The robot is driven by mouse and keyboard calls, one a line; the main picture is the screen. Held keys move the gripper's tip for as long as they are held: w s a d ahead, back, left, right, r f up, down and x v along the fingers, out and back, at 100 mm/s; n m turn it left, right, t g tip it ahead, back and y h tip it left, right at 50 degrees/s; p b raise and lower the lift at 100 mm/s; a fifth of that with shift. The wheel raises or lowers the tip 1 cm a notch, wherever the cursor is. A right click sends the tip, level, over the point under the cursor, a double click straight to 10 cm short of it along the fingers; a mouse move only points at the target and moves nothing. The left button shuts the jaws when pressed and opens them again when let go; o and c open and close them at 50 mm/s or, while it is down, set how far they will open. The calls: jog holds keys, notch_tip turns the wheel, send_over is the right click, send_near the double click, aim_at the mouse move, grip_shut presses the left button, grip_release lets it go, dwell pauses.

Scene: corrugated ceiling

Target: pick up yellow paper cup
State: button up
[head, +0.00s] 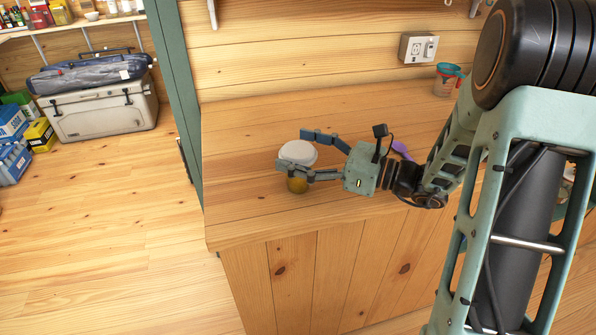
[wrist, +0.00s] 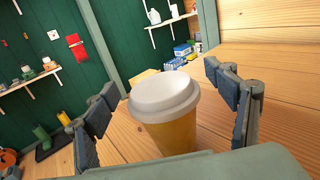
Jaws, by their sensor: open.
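The yellow paper cup with a white lid (head: 298,153) stands upright on the wooden counter (head: 245,215) in the head view. In the wrist view the cup (wrist: 172,138) fills the middle, its white lid on top. My gripper (head: 312,155) is open and level with the cup, reaching in from the right. Its fingers are on either side of the cup, and one finger hides part of the cup in the head view. In the wrist view, gaps show between the cup and my gripper's fingers (wrist: 165,100). The cup's base is hidden there.
A purple item (head: 401,149) lies behind my wrist. The counter is clear left of the cup. A cooler box (head: 103,110) sits on the floor at left.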

jog(key=shift+c, duration=0.3)
jog(key=c, duration=0.9)
jog(key=shift+c, duration=0.2)
